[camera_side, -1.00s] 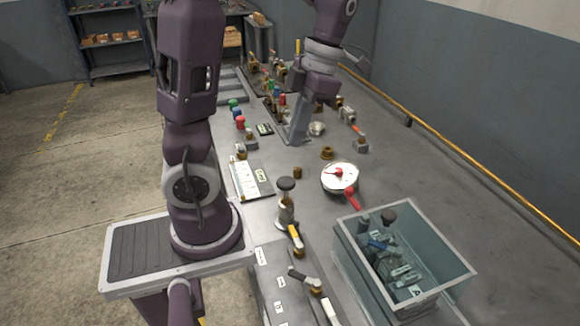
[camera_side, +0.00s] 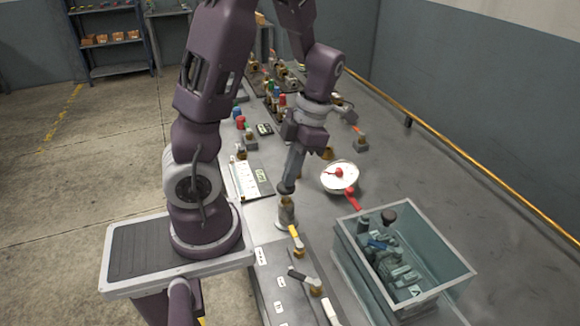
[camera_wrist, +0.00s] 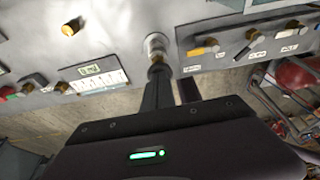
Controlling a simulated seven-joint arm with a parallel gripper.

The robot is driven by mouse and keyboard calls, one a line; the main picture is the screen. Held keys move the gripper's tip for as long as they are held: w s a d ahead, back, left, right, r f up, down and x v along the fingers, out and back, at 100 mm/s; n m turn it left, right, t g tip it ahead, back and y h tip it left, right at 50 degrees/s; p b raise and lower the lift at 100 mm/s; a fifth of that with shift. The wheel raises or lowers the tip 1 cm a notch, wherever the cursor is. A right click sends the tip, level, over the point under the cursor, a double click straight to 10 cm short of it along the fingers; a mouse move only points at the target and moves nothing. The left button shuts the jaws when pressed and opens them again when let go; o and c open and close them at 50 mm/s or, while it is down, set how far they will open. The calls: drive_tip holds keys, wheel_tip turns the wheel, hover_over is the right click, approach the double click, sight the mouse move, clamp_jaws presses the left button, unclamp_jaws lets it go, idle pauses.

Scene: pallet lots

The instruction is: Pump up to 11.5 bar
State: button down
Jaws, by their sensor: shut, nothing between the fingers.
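A silver hand pump (camera_side: 286,213) stands upright on the bench; it also shows in the wrist view (camera_wrist: 155,42). My gripper (camera_side: 287,188) is shut and empty, pointing down with its tips at the top of the pump. It also shows in the wrist view (camera_wrist: 157,72). The pump's dark knob is hidden behind or under the fingers; I cannot tell whether they touch it. A round white dial (camera_side: 330,183) with red parts lies to the right. A placard with a small greenish display (camera_side: 262,176) lies to the left; its reading is too small to make out.
A yellow-handled valve (camera_side: 295,238) sits just in front of the pump, with more levers beyond it. A clear bin (camera_side: 455,262) with loose parts stands at the right front. Colored knobs and fittings crowd the bench behind. The bench right of the dial is clear.

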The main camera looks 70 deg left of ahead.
drive_tip(key=shift+x, duration=1.2)
drive_tip(key=shift+w, duration=0.2)
drive_tip(key=s+v, duration=0.1)
drive_tip(key=v, duration=1.3)
drive_tip(key=shift+r, duration=0.3)
drive_tip(key=v, duration=0.3)
drive_tip(key=shift+s+a+r, duration=0.1)
drive_tip(key=shift+s+r, duration=0.1)
drive_tip(key=shift+s, duration=0.15)
drive_tip(key=shift+f, duration=0.1)
